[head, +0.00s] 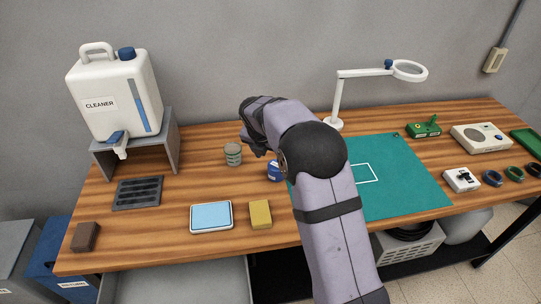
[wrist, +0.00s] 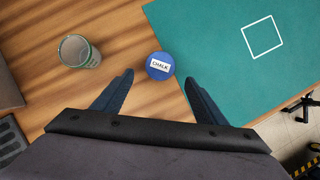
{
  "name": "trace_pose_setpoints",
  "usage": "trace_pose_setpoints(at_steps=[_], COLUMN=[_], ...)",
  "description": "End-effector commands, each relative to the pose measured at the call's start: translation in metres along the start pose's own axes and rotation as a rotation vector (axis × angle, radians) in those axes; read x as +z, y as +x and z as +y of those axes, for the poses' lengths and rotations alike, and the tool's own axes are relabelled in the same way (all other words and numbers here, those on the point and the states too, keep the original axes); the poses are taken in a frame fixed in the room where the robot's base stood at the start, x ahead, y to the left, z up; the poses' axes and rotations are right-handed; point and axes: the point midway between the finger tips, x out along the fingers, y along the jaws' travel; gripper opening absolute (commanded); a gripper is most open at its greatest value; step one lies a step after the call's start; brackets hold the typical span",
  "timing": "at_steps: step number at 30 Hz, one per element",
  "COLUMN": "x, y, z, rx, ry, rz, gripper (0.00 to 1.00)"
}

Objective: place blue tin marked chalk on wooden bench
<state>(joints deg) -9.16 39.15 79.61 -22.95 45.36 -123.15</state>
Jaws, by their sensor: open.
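The blue tin (wrist: 160,66) with a white label reading CHALK stands on the wooden bench (wrist: 105,20), close to the left edge of the green mat. In the head view the blue tin (head: 274,171) is partly hidden behind my arm. My gripper (wrist: 158,88) is open and empty, its two dark fingers apart below the tin in the wrist view. The tin lies just beyond the fingertips, and I cannot tell the height between them. In the head view my arm hides most of the fingers.
A greenish cup (head: 233,154) stands left of the tin. A yellow block (head: 260,214) and a blue-topped box (head: 211,217) lie near the front edge. The green mat (head: 410,190) is mostly bare, with a white square outline. A magnifier lamp (head: 335,123) stands behind it.

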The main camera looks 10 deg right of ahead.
Motion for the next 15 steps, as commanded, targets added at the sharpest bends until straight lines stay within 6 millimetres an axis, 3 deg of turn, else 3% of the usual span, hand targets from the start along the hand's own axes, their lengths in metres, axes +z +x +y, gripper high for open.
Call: trace_pose_setpoints(at_steps=[6,15], x=[-0.001,-0.001], y=[-0.017,-0.020], z=[0.000,-0.001], rx=[0.000,-0.001], ry=[0.000,0.007], rz=[0.001,0.003], gripper=[0.66,0.66])
